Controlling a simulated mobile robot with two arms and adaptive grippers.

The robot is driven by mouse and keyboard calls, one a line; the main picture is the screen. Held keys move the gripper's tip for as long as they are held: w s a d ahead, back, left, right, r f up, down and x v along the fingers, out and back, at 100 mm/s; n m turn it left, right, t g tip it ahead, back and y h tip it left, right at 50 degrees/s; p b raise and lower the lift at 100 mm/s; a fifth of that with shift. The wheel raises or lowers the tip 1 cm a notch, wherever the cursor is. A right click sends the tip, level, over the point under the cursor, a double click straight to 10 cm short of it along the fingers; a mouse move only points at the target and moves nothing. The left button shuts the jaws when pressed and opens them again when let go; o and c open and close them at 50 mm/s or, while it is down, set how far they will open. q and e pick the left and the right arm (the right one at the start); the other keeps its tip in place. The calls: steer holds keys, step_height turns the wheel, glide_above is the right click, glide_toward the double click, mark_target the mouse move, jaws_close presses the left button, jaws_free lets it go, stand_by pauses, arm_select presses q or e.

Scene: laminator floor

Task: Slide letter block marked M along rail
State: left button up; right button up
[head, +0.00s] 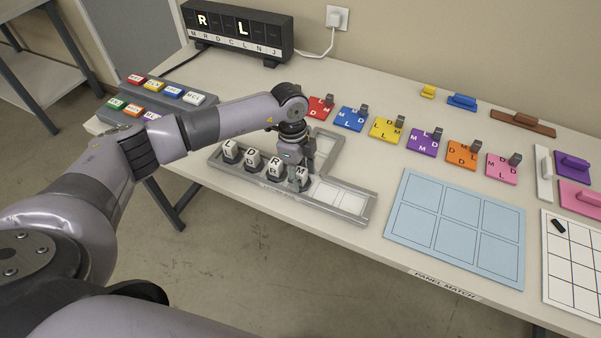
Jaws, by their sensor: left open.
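The letter block marked M (302,174) is the rightmost of several white blocks with dark bases on the grey rail (349,216). The blocks marked L (231,147), D (252,157) and R (274,165) stand to its left in a row. My left gripper (306,162) is open and points down right at the M block, partly hiding its top. I cannot tell whether the fingers touch it. My right gripper is not in view.
Pale empty cells (334,194) of the rail lie right of the M block, and a side branch (328,146) runs toward the back. Coloured letter tiles (383,129) with grey knobs stand behind. A light blue panel (456,222) lies to the right. A display (238,31) shows R and L.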

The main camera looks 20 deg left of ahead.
arm_select(q)
step_height(320, 180, up, 12)
steer(key=a, duration=0.1)
steer(key=shift+a, duration=0.25)
stand_by(0.5)
